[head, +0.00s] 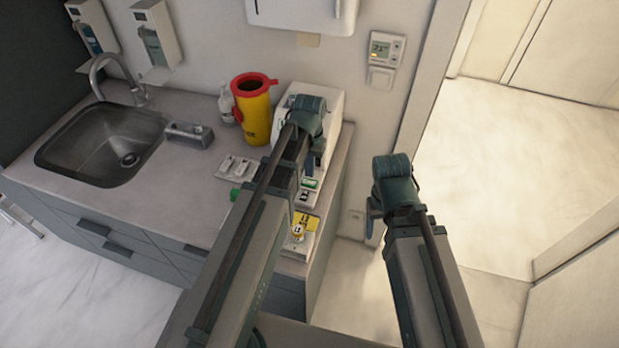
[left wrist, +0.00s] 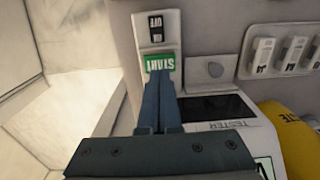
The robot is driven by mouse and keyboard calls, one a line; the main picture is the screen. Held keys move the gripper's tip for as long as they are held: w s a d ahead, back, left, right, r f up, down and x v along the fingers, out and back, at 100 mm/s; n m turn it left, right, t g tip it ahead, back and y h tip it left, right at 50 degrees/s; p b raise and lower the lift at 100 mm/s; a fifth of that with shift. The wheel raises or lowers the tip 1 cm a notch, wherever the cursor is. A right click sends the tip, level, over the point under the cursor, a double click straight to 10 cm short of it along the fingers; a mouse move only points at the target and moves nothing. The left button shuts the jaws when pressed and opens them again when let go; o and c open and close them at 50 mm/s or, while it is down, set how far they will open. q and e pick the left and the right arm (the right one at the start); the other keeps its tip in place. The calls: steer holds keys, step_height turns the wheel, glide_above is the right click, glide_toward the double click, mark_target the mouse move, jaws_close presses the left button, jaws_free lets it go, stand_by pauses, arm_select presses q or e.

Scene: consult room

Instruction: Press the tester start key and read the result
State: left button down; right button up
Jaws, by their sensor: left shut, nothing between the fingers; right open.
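The green START key (left wrist: 160,62) sits on a pale key panel (left wrist: 171,18) with dark ON and OFF marks; it also shows in the head view (head: 310,184). My left gripper (left wrist: 161,80) is shut and empty, its fingertips at the near edge of the START key; whether they touch it I cannot tell. The white tester (head: 335,115) stands behind my left gripper in the head view. My right gripper (head: 374,212) is open and empty, right of the counter.
A yellow bin with red rim (head: 256,112) stands left of the tester, beside a clear bottle (head: 227,106). A tray of small labelled pieces (head: 229,167) lies in front. A yellow-labelled item (head: 303,222) is near the counter's front edge. The sink (head: 105,145) is at left.

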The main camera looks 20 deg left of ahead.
mark_target(310, 183)
arm_select(q)
steer(key=shift+r+p, duration=1.6)
steer(key=shift+r, duration=0.3)
steer(key=shift+f, duration=0.15)
steer(key=s+d+f+m+y+b, duration=0.1)
steer(key=s+d+f+m+b, duration=0.2)
steer(key=s+d, duration=0.7)
steer(key=s+f+b, duration=0.1)
steer(key=s+b, duration=0.1)
steer(key=s, duration=0.2)
steer(key=shift+s+d+f, duration=0.15)
steer(key=shift+d+f, duration=0.1)
steer(key=shift+f, duration=0.1)
